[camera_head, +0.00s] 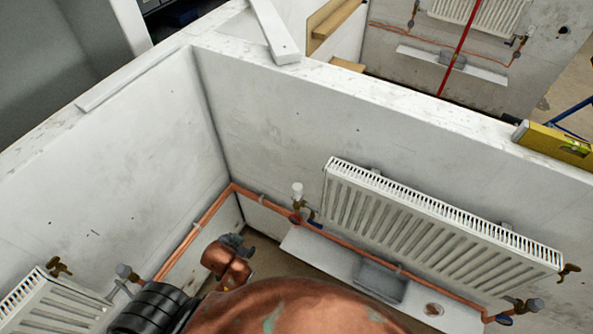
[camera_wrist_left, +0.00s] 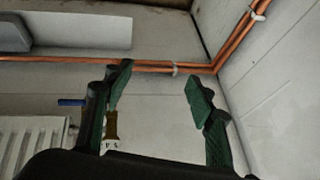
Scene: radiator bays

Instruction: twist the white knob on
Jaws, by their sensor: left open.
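The white knob (camera_head: 297,189) stands upright on a valve at the left end of the white radiator (camera_head: 430,225). In the left wrist view, which is upside down, a white piece with dark marks (camera_wrist_left: 110,145), apparently the knob, shows below a brass valve body (camera_wrist_left: 112,122), partly hidden by the gripper. My left gripper (camera_head: 240,243) is low and left of the knob in the head view, apart from it. In the left wrist view its green fingers (camera_wrist_left: 158,78) are spread, with nothing between the tips. My right gripper is not in view.
Copper pipes (camera_head: 205,217) run along both walls and meet at the corner. A blue lever (camera_wrist_left: 70,102) sits by the valve. A white ledge (camera_head: 325,255) runs below the radiator. A second radiator (camera_head: 50,305) stands at lower left. A yellow level (camera_head: 555,145) lies on the wall top.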

